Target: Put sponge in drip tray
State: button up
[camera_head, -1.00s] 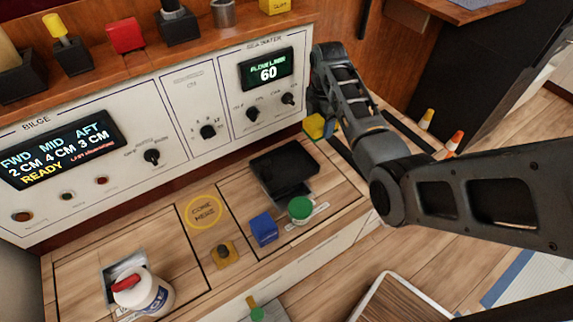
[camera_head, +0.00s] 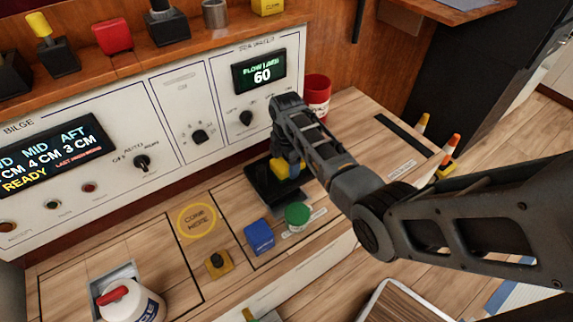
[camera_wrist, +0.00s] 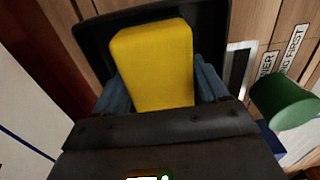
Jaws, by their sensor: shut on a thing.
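The yellow sponge (camera_wrist: 153,62) is between the fingers of my gripper (camera_wrist: 160,90) in the wrist view. In the head view a bit of the sponge (camera_head: 279,168) shows below my gripper (camera_head: 288,163), which hides part of it. My gripper is shut on the sponge. The black drip tray (camera_head: 262,193) lies on the wooden counter right under the sponge, and its rim (camera_wrist: 92,35) shows around the sponge in the wrist view. I cannot tell whether the sponge touches the tray floor.
A red cup (camera_head: 317,92) stands behind my arm. The control panel (camera_head: 180,95) rises at the back. A white bottle (camera_head: 135,303) is at the front left.

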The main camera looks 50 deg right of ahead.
jog(key=shift+f, duration=0.1)
jog(key=o, duration=1)
notch_tip(320, 180, up, 12)
jog(key=p, duration=0.3)
